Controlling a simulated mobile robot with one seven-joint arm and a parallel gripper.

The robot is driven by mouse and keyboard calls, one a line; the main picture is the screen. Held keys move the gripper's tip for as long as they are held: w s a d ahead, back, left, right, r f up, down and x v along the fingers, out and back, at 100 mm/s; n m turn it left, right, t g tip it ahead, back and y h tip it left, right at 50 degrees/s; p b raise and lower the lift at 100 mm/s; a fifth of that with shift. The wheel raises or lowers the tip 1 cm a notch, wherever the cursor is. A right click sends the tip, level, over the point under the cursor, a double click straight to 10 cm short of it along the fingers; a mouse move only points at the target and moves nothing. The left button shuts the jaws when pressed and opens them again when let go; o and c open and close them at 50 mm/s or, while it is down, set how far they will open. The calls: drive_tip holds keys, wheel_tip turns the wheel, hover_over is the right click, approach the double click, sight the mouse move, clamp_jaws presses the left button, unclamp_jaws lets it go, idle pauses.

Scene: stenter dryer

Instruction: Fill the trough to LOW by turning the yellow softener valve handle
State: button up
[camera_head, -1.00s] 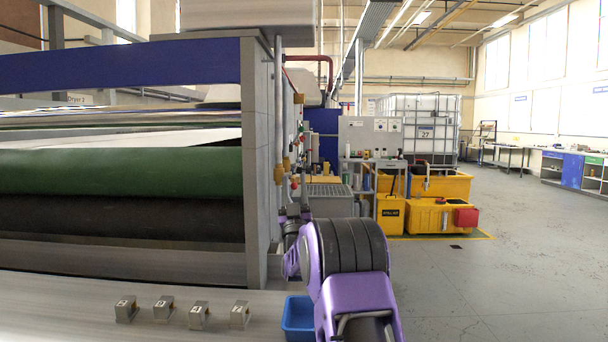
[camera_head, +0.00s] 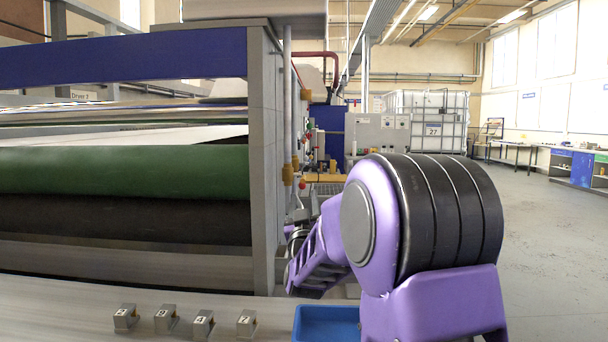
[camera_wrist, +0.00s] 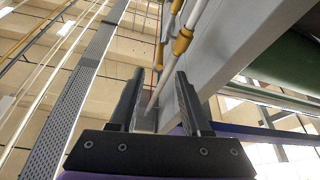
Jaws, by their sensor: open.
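In the wrist view my gripper (camera_wrist: 160,85) is open and empty, its two dark fingers apart. Beyond them a pale pipe carries a yellow fitting (camera_wrist: 182,41), with a second yellow fitting (camera_wrist: 160,55) on a thinner pipe beside it. Nothing shows the fingers touching either one. In the head view yellow-brass fittings (camera_head: 288,174) sit on a vertical pipe at the machine's end post. I cannot tell which yellow piece is the softener valve handle. My purple arm reaches toward the post in the head view. The trough's liquid level is not visible.
The grey end post (camera_head: 263,160) stands beside the green roller (camera_head: 120,172) and a black roller. Several small numbered metal blocks (camera_head: 166,319) stand on the front ledge, left of a blue bin (camera_head: 325,325). A caged white tank (camera_head: 430,115) stands behind. The floor at right is clear.

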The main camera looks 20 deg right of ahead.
drive_tip(key=x, duration=1.2)
drive_tip(key=shift+w+d, duration=0.1)
drive_tip(key=shift+w, duration=0.15)
clamp_jaws()
idle(0.9)
